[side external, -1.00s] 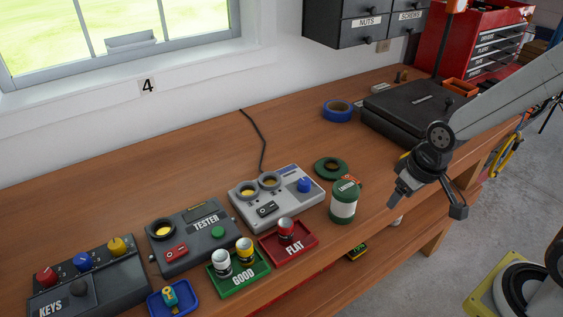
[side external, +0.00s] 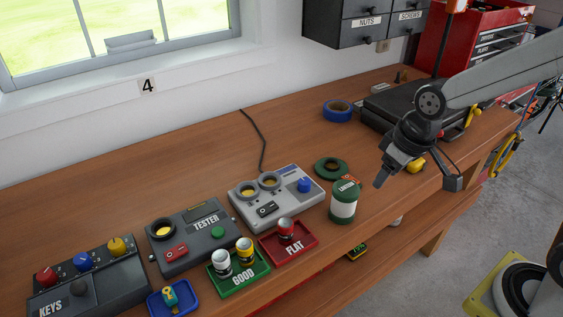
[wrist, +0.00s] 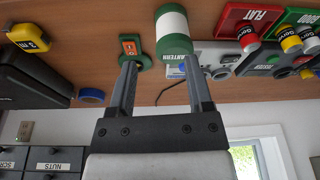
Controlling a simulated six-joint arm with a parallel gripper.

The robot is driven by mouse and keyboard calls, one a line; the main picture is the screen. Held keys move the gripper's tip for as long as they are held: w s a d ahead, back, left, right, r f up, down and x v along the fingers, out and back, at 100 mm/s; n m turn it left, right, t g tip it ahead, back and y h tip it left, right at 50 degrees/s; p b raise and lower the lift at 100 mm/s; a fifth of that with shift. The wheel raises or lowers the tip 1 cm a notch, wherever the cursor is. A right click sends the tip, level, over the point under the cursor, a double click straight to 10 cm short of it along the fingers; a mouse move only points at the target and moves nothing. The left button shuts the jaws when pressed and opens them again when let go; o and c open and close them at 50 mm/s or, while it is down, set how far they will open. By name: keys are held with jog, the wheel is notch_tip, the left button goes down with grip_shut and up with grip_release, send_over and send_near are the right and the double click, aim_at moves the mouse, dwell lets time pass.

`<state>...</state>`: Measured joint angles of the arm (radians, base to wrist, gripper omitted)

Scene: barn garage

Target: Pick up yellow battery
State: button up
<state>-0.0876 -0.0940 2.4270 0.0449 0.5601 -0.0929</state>
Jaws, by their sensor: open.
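The yellow battery (side external: 244,250) stands upright in the green GOOD tray (side external: 229,290), beside a white battery (side external: 221,263). In the wrist view the yellow battery (wrist: 291,43) is at the upper right. My gripper (side external: 416,182) is open and empty, above the right part of the bench, well to the right of the yellow battery. In the wrist view its fingers (wrist: 159,68) point toward the lantern (wrist: 173,27).
The green-and-white lantern (side external: 343,207) stands between my gripper and the trays. The grey meter (side external: 285,207), TESTER box (side external: 190,240) and KEYS box (side external: 100,285) sit leftward. A yellow tape measure (side external: 416,166) lies behind my gripper. The back-left bench is clear.

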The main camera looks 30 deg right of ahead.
jog(key=w+a+n+y, duration=0.1)
jog(key=w+a+n, duration=0.35)
jog(key=a, duration=0.65)
jog(key=n+y, duration=0.2)
jog(key=n, duration=0.3)
send_near(245, 243)
jog(key=x, duration=0.4)
jog(key=shift+f, duration=0.15)
jog(key=shift+f, duration=0.1)
jog(key=shift+x, duration=1.2)
jog(key=shift+a, duration=0.1)
jog(key=shift+x, duration=2.55)
